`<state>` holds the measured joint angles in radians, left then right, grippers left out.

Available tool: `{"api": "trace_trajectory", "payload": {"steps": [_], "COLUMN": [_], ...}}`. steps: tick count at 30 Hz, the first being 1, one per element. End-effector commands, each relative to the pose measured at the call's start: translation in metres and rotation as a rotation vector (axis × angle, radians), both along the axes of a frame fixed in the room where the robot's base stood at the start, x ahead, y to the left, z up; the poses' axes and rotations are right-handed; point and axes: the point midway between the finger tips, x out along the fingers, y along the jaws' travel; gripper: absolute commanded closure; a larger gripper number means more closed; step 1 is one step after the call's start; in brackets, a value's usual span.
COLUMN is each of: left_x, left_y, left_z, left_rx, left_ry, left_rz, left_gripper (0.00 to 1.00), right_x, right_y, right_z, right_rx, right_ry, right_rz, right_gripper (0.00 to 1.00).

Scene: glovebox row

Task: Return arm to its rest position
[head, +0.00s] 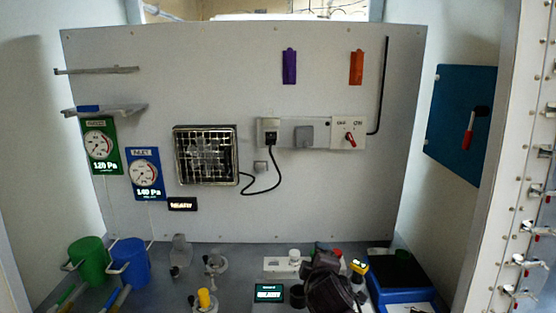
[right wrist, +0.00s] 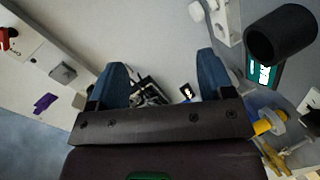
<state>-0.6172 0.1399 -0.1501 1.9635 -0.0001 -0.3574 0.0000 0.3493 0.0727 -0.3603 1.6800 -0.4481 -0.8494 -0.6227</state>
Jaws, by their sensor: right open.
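My right gripper (right wrist: 162,80) shows in the right wrist view with its two blue fingers apart and nothing between them. In the head view a dark part of my right arm (head: 332,285) stands at the bottom, right of the middle, over the bench; its fingertips cannot be made out there. A black cup (right wrist: 280,35) lies to the right of the fingers in the wrist view, apart from them. My left gripper is in neither view.
The cup (head: 297,296) and a small lit display (head: 268,292) stand just left of my arm. A blue tray (head: 405,292) is to the right. A yellow-topped fixture (head: 205,299) and green (head: 88,260) and blue (head: 130,262) mugs stand left. The back panel (head: 320,200) carries a socket strip.

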Motion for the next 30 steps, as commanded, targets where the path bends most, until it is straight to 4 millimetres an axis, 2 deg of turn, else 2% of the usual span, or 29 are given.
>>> {"api": "trace_trajectory", "payload": {"steps": [3,6,13,18,24,27,30], "left_x": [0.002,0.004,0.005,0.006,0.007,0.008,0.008], "left_y": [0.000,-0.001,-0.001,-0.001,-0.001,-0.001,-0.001], "left_z": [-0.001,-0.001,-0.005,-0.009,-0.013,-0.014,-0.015], "left_rx": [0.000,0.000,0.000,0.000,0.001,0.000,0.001], "left_ry": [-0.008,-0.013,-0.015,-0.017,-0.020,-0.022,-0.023], "left_rz": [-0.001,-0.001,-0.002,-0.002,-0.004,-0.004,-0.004], "left_gripper": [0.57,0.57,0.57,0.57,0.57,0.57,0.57], "right_x": [-0.027,-0.052,-0.118,-0.175,-0.251,-0.286,-0.312], "right_y": [-0.016,-0.034,-0.081,-0.118,-0.158,-0.171,-0.178], "right_z": [-0.026,-0.044,-0.091,-0.130,-0.183,-0.208,-0.225], "right_rx": [0.339,0.592,0.983,1.101,1.103,1.083,1.070], "right_ry": [-0.012,-0.015,-0.002,0.022,0.097,0.139,0.176], "right_rz": [-0.014,-0.037,-0.130,-0.224,-0.366,-0.428,-0.471], "right_gripper": [0.26,0.26,0.26,0.26,0.26,0.26,0.26]}}
